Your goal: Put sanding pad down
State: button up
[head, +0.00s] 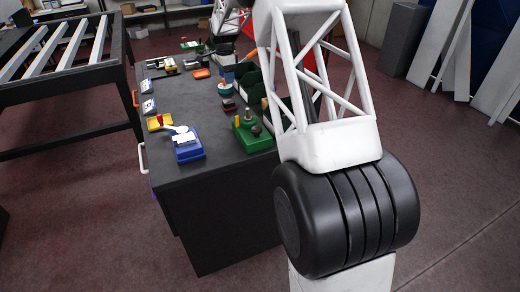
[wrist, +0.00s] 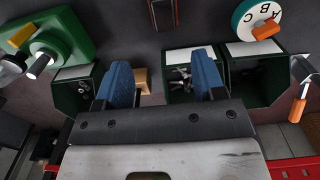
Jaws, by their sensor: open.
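My gripper (wrist: 166,88) is open in the wrist view, its two blue fingers apart above the small bins. No object is clamped between them. A tan block (wrist: 142,80) shows beyond the left finger, partly covered by it; I cannot tell whether it is the sanding pad. A black rectangular piece with a red edge (wrist: 163,14) lies on the dark table top ahead of the fingers; it also seems to show in the head view (head: 229,104). No thing is clearly identifiable as the sanding pad. The gripper is small and unclear in the head view.
Dark green bins (wrist: 267,75) line the table edge, one holding metal parts. A green fixture with knobs (head: 250,130), a lettered disc (wrist: 256,20) and a blue box (head: 187,145) stand near. The table's middle (head: 195,105) is clear. A black frame (head: 65,80) stands left.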

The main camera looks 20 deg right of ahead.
jog(key=s+a+r+n, duration=0.3)
jog(key=s+r, duration=0.2)
jog(key=s, duration=0.5)
jog(key=s+a+r+n+t, duration=0.1)
jog(key=s+a+r+n, duration=0.3)
jog(key=s, duration=0.6)
jog(key=s+a+r+n, duration=0.1)
jog(key=s+r, duration=0.5)
jog(key=s, duration=0.4)
jog(key=s+a+f+n, duration=0.1)
jog(key=s+f+n, duration=0.1)
jog(key=s, duration=0.9)
jog(key=s+a+f+n+t, duration=0.1)
jog(key=s+n, duration=0.3)
jog(key=s, duration=0.7)
jog(key=s+a+f+n, duration=0.2)
jog(key=s+n, duration=0.1)
jog(key=s, duration=0.8)
jog(key=shift+s+f+n+t, duration=0.2)
jog(key=shift+f+n+t, duration=0.1)
jog(key=shift+o, duration=0.5)
jog(key=shift+w, duration=0.1)
